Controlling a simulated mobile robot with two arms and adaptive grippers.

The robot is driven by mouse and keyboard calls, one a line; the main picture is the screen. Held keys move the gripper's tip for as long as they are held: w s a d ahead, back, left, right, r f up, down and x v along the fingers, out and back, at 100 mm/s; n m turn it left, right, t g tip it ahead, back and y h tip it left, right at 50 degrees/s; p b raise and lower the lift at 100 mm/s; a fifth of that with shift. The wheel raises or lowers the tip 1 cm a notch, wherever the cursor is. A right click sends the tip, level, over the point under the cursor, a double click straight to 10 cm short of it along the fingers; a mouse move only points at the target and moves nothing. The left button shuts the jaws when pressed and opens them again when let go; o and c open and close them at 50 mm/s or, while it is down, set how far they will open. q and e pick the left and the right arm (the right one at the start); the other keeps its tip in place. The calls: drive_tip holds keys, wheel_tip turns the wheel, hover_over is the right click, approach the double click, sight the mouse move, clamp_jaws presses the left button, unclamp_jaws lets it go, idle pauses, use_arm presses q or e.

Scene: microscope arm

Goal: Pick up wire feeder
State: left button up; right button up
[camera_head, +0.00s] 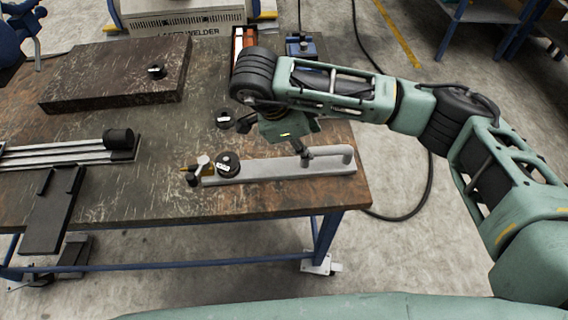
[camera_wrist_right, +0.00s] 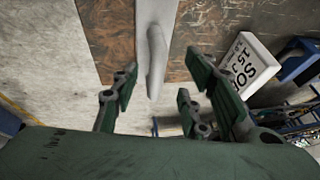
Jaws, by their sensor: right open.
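A long pale grey tool with a raised bar handle, likely the wire feeder (camera_head: 270,174), lies along the front right edge of the table. It has a black spool-like knob and a brass-coloured tip at its left end. My right gripper (camera_head: 307,155) is above its right half, close to the handle. In the right wrist view, the handle (camera_wrist_right: 156,62) is ahead of the open fingers of my right gripper (camera_wrist_right: 160,100), in line with the gap. Nothing is visibly held. Contact cannot be judged. My left gripper is not in view.
The worn brown table (camera_head: 205,120) carries a dark thick plate (camera_head: 120,72) at the back left and a metal rail fixture (camera_head: 65,150) at the left. An orange-and-black box (camera_head: 243,42) and a blue device (camera_head: 300,46) stand at the back. A cable hangs beyond the right edge.

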drive_tip(key=shift+p+x, duration=0.45)
drive_tip(key=shift+x, duration=2.2)
drive_tip(key=shift+s+a, duration=0.1)
drive_tip(key=shift+c, duration=0.2)
clamp_jaws()
